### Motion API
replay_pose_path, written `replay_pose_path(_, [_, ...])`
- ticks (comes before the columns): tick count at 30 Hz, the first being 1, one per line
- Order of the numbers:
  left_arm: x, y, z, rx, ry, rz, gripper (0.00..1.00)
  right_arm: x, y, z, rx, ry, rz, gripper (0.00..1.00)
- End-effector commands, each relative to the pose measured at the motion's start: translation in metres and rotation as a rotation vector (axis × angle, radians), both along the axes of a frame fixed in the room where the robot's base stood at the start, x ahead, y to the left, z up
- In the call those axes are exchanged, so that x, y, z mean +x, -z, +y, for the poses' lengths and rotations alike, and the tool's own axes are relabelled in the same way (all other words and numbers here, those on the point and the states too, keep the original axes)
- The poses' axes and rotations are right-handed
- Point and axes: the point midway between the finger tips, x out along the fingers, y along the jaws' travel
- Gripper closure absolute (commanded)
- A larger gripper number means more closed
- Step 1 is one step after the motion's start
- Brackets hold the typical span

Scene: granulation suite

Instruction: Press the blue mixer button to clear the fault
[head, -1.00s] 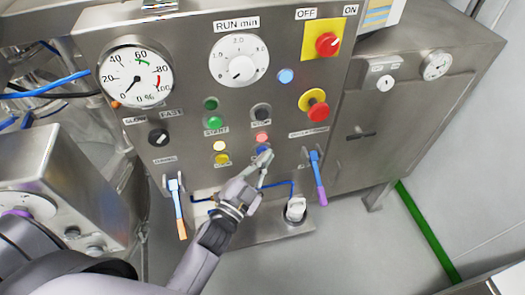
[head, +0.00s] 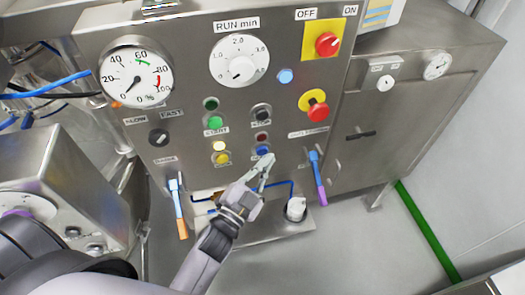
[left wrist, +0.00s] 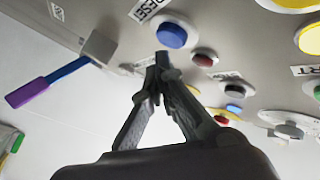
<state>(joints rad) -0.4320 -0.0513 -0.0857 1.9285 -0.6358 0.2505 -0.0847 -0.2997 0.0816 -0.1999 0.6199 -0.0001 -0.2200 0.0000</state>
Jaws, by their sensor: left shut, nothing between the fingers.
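The blue button (head: 263,152) sits low on the steel control panel, under a small red lamp (head: 262,137) that looks dark. In the left wrist view the blue button (left wrist: 172,36) is round and stands out from the panel, with the red lamp (left wrist: 204,60) beside it. My left gripper (head: 267,160) is shut and empty, its fingertips just below the button. In the left wrist view the closed fingertips (left wrist: 161,58) are close to the button, with what looks like a small gap. My right gripper is not in view.
A yellow button (head: 221,159) and a green button (head: 215,123) are nearby. A red emergency stop (head: 318,111) is up and right. Levers with orange (head: 182,228) and purple (head: 320,195) handles hang either side of my left gripper.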

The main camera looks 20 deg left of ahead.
Motion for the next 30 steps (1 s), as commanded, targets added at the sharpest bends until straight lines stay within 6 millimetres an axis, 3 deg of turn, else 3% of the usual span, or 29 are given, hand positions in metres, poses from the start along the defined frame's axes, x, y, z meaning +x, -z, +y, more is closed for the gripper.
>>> replay_pose_path(10, [-0.002,0.0,-0.002,0.0,0.001,-0.001,1.0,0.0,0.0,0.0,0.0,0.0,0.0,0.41])
replay_pose_path(24, [-0.038,0.0,-0.026,-0.001,0.001,0.001,1.0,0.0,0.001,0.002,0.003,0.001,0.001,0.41])
replay_pose_path(30, [-0.042,0.0,-0.029,0.0,0.001,-0.001,1.0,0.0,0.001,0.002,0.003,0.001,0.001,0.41])
